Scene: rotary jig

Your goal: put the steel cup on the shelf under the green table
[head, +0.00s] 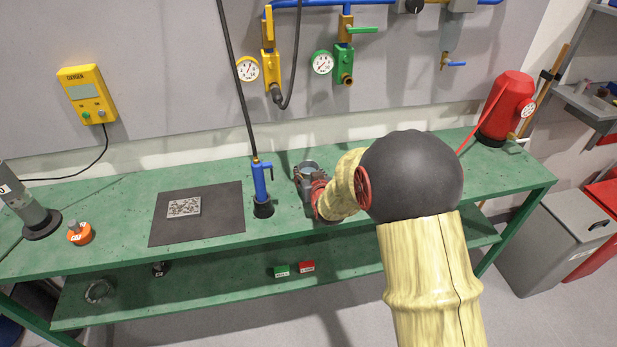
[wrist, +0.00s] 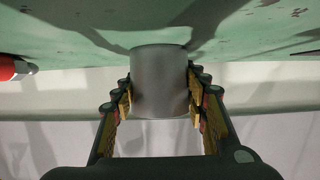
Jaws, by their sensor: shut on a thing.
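The steel cup (wrist: 160,72) is a plain grey cylinder between the two fingers of my gripper (wrist: 160,100) in the wrist view. The fingers are shut on its sides. In the head view the cup's rim (head: 309,166) shows at my gripper (head: 310,180), over the back middle of the green table (head: 110,200). My own arm hides part of the gripper there. I cannot tell whether the cup touches the tabletop. The green shelf (head: 215,303) runs below the table.
On the table are a blue tool (head: 261,185), a dark mat (head: 222,220) with a metal plate, an orange object (head: 80,234) and a red canister (head: 507,105). The shelf holds a green block (head: 281,271), a red block (head: 307,266) and a ring (head: 99,291); its middle left is clear.

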